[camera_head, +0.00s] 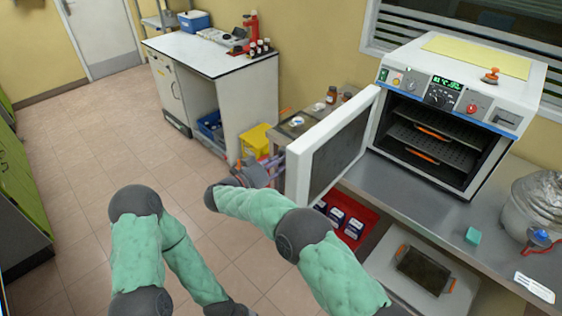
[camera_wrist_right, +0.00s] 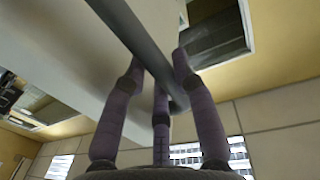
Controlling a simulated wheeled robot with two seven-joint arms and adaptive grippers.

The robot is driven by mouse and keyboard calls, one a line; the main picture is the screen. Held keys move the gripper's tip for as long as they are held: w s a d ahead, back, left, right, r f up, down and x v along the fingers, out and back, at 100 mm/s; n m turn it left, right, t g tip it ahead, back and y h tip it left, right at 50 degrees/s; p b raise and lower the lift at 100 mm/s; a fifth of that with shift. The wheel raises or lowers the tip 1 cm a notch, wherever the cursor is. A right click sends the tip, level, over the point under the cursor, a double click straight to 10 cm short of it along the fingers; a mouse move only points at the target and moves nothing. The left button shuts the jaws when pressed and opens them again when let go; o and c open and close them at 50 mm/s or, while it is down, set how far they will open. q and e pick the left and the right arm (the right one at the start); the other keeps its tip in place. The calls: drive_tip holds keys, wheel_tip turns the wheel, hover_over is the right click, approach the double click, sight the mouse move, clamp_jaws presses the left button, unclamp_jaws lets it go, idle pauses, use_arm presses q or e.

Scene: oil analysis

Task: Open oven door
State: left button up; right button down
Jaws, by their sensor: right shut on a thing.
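The white oven (camera_head: 456,110) stands on the grey bench at the right, and its door (camera_head: 332,150) is swung wide open towards the left. The door's inner face is visible, and its handle is hidden behind it in the head view. My right gripper (camera_head: 270,172) reaches behind the door's outer edge. In the right wrist view its purple fingers (camera_wrist_right: 160,85) are closed around the grey bar handle (camera_wrist_right: 135,35) on the white door. My left arm shows at the lower left of the head view, but its gripper is out of the picture.
Inside the oven are dark shelves (camera_head: 428,138) with orange handles. Below the door are a red tray (camera_head: 368,214) with blue-and-white boxes and a lower tray (camera_head: 424,270). The tiled floor at left is clear.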

drive_tip(key=shift+w+r, duration=0.1)
idle(0.3)
drive_tip(key=c, duration=1)
unclamp_jaws()
drive_tip(key=shift+d, duration=0.1)
drive_tip(key=v, duration=0.7)
drive_tip(key=shift+a, duration=0.25)
